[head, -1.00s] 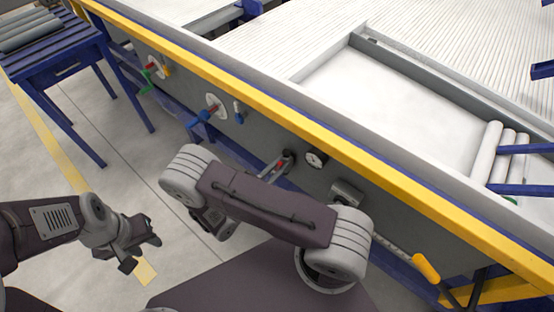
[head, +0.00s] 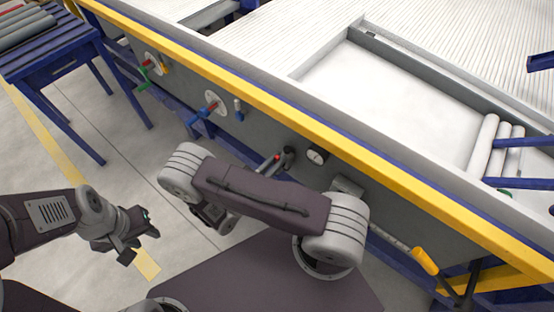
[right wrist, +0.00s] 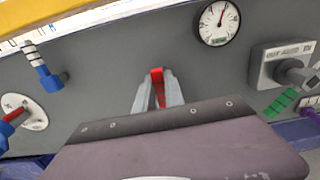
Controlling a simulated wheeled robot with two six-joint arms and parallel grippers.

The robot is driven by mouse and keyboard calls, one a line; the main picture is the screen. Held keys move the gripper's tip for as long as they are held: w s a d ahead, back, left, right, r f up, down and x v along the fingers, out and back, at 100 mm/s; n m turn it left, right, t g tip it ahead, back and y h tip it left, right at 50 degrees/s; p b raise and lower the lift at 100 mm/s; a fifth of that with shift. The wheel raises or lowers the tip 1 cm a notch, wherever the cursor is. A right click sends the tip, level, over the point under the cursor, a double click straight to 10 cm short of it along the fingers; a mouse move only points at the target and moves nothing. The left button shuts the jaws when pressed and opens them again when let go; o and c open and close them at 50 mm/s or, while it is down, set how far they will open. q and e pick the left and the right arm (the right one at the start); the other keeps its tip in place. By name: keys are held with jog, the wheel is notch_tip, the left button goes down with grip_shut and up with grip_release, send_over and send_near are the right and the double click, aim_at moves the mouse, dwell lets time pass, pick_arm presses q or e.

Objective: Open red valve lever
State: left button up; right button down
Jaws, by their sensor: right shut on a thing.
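The red valve lever (right wrist: 157,88) is on the grey side panel of the machine. In the right wrist view it sits between the two grey fingers of my right gripper (right wrist: 158,92), which is shut on it. The lever's base and pivot are hidden behind the fingers and wrist. My left gripper (head: 142,238) is open and empty above the floor at the left, away from the panel.
A round gauge (right wrist: 217,23) is right of the lever, with a grey box (right wrist: 270,65) beyond it. A blue-handled valve (head: 203,112) and a blue and white lever (head: 239,110) are further left. The yellow edge rail (head: 300,128) runs above the panel. Floor around my left gripper is clear.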

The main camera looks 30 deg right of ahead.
jog(key=c, duration=1.4)
grip_release()
jog(key=shift+f, duration=0.1)
jog(key=shift+c, duration=0.2)
jog(key=shift+a, duration=0.4)
jog(key=p+v, duration=0.1)
jog(key=v, duration=0.7)
jog(key=shift+s, duration=0.25)
jog(key=shift+a, duration=0.1)
